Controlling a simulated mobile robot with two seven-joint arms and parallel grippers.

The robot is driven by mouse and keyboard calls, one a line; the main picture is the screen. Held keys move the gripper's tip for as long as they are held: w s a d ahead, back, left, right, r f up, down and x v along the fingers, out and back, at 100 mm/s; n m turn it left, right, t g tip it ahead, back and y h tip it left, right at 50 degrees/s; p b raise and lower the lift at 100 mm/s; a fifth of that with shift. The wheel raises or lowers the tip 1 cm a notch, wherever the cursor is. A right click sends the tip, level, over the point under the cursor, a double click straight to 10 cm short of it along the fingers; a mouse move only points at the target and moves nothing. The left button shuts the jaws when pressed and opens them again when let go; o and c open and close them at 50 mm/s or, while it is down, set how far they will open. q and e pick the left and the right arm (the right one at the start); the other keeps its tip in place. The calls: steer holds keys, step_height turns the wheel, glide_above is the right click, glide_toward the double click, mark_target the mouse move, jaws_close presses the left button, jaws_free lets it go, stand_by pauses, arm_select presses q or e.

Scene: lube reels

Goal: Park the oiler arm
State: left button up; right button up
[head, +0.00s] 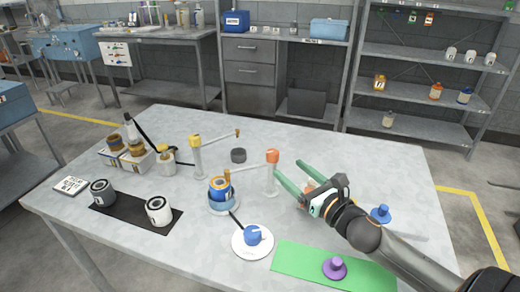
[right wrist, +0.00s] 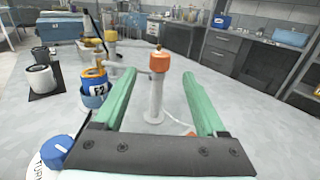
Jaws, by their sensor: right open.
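A pale post with an orange cap (head: 272,157) stands near the middle of the table; it also shows in the right wrist view (right wrist: 155,95). A thin pale arm (head: 250,168) reaches left from it toward the blue and orange reel (head: 219,187), which sits in a blue holder. A second post with a yellow cap (head: 196,154) stands farther left; its thin arm (head: 218,140) points right and ends in a brass tip. My right gripper (head: 289,171) is open and empty, its green fingers pointing at the orange-capped post. In the wrist view that post appears between the fingers. My left gripper is not in view.
A white disc with a blue knob (head: 253,236) and a green mat with a purple knob (head: 334,267) lie near the front. A dark ring (head: 238,155) lies behind the posts. The back right table is clear.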

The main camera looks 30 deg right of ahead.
mark_target(272, 155)
steer(key=shift+w+r, duration=0.15)
steer(key=shift+w, duration=0.5)
steer(key=w, duration=1)
steer(key=shift+w+a, duration=0.25)
steer(key=shift+c, duration=0.2)
jaws_close()
stand_by(0.5)
